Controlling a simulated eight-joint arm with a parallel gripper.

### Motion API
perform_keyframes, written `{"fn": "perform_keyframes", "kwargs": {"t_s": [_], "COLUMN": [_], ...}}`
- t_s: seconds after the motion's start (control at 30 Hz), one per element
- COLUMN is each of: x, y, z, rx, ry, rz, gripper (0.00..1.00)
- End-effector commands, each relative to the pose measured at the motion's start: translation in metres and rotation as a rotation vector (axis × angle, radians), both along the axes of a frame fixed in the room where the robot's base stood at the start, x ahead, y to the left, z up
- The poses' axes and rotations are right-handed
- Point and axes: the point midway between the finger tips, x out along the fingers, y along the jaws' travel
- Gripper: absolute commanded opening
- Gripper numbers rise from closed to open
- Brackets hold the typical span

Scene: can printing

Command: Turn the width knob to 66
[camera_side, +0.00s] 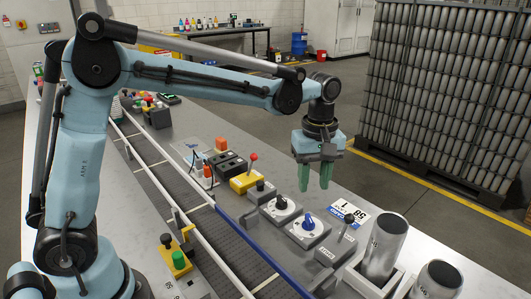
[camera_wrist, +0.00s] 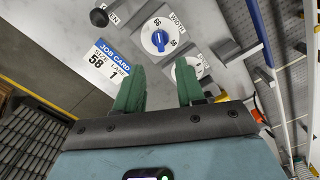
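The width knob (camera_side: 308,223) is blue and sits on a white round dial on a grey box, in the middle right of the side view. In the wrist view the blue width knob (camera_wrist: 159,39) is at the top middle, with WIDTH, 66 and 58 printed around it. Its bar lies roughly up and down in that picture; I cannot tell its exact setting. My gripper (camera_side: 315,182) has green fingers pointing down, above and behind the knobs. In the wrist view my gripper (camera_wrist: 160,80) is open and empty, with its fingers apart and clear of the width knob.
A second dial with a dark knob (camera_side: 281,203) stands beside the width dial. A job card (camera_side: 349,213) showing 58 and 1 lies nearby. A black-knobbed lever (camera_side: 348,220), a red-knobbed lever (camera_side: 253,157) and a metal can (camera_side: 384,245) stand around. A conveyor (camera_side: 170,165) runs alongside.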

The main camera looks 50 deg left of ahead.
Motion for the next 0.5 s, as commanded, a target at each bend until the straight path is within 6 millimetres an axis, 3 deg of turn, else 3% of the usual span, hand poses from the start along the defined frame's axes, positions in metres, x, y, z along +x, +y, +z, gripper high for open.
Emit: {"fn": "perform_keyframes", "kwargs": {"t_s": [0.2, 0.5], "x": [0.000, 0.000], "y": [0.000, 0.000], "z": [0.019, 0.022], "rx": [0.000, 0.000], "ry": [0.000, 0.000], "rz": [0.000, 0.000], "gripper": [0.38, 0.38]}}
